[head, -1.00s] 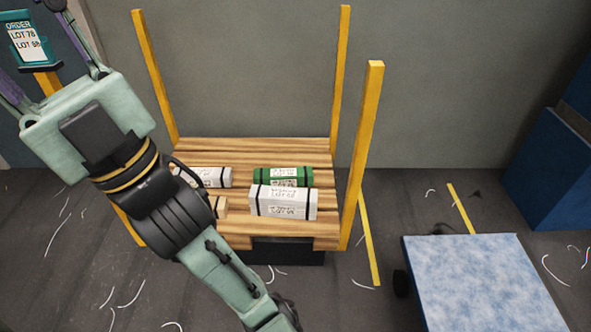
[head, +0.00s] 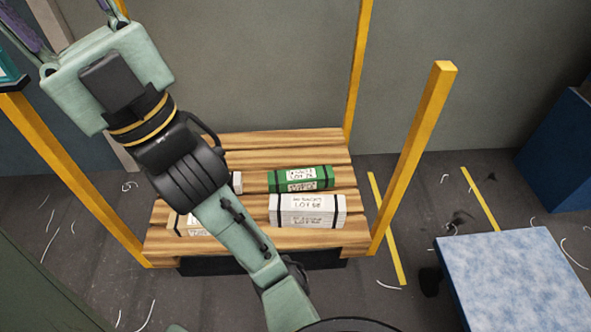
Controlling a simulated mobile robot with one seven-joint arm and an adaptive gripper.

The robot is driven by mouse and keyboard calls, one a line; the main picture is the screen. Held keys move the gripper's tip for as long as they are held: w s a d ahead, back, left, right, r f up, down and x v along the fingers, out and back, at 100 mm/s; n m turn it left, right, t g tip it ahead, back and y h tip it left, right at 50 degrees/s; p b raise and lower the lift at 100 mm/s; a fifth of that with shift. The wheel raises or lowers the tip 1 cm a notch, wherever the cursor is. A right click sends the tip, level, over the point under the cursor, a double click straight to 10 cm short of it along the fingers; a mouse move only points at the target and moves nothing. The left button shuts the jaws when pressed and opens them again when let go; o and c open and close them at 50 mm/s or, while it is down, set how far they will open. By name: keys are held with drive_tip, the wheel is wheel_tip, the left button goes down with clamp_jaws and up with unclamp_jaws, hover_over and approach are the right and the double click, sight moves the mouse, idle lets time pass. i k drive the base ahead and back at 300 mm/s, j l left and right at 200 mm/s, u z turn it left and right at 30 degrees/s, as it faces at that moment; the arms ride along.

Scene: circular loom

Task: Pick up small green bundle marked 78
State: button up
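The green bundle (head: 287,182) lies on a slatted wooden pallet (head: 290,143), with dark straps and a white label. The label's print is upside down and too small to read surely. It lies just behind a larger white bundle (head: 307,210). My gripper (head: 62,16) is at the top left, high and well away from the green bundle. Its two purple fingers are spread apart, with the tips cut off by the picture edge. I see nothing held between the visible parts.
A pale bundle (head: 190,226) and another white bundle (head: 237,183) are partly hidden by my arm. Yellow posts (head: 415,150) stand at the pallet's corners. A blue-topped table (head: 510,275) stands at the right. Bare floor lies between.

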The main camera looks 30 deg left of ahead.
sight(323, 176)
drive_tip(key=i+j, duration=0.1)
drive_tip(key=j, duration=0.4)
drive_tip(key=i+j, duration=0.15)
drive_tip(key=j, duration=0.35)
drive_tip(key=i+j, duration=0.1)
drive_tip(key=j, duration=0.4)
drive_tip(key=i+j, duration=0.15)
drive_tip(key=j, duration=0.35)
drive_tip(key=z, duration=0.05)
